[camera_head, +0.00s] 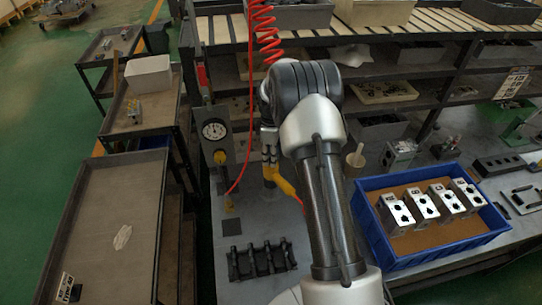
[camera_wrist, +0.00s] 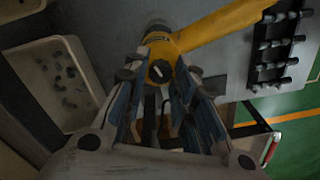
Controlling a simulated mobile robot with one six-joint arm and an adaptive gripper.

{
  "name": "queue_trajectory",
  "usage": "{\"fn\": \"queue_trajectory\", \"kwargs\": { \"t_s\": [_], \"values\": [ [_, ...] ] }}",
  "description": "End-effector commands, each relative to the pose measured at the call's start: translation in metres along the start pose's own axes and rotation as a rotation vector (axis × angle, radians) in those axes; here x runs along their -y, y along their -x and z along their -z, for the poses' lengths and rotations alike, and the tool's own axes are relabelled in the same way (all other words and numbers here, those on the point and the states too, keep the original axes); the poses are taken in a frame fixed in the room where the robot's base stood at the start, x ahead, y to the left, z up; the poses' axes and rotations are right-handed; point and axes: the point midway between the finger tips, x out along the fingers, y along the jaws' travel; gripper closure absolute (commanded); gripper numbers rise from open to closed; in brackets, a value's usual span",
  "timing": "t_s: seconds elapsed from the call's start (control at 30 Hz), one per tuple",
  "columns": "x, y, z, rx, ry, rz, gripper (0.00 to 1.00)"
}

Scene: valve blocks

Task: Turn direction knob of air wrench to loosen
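The air wrench (camera_head: 285,186) is yellow and stands on the grey bench, partly hidden behind my arm in the head view. In the wrist view, its yellow body and handle (camera_wrist: 218,26) run to the upper right. A round yellow end with the dark direction knob (camera_wrist: 160,72), which carries a light mark, faces the wrist camera. My gripper (camera_wrist: 160,78) is open, with a finger on each side of the knob. I cannot tell whether the fingers touch it. In the head view, my gripper (camera_head: 268,140) is small and partly covered by my arm.
A gauge box (camera_head: 215,133) stands left of the wrench, and a red hose (camera_head: 252,90) hangs beside it. A black rack (camera_head: 262,262) lies in front. A blue tray (camera_head: 408,262) with several metal valve blocks is at the right. Shelves with bins are behind.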

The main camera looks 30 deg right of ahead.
Motion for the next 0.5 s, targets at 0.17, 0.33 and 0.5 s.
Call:
{"fn": "queue_trajectory", "kwargs": {
  "t_s": [0.17, 0.33, 0.5],
  "values": [
    [0.0002, -0.0002, -0.0001, 0.000, -0.001, 0.001, 0.61],
    [0.0003, -0.0004, -0.0002, 0.000, -0.001, 0.001, 0.59],
    [0.0003, 0.0007, -0.0002, 0.000, -0.001, 0.001, 0.59]
  ]
}}
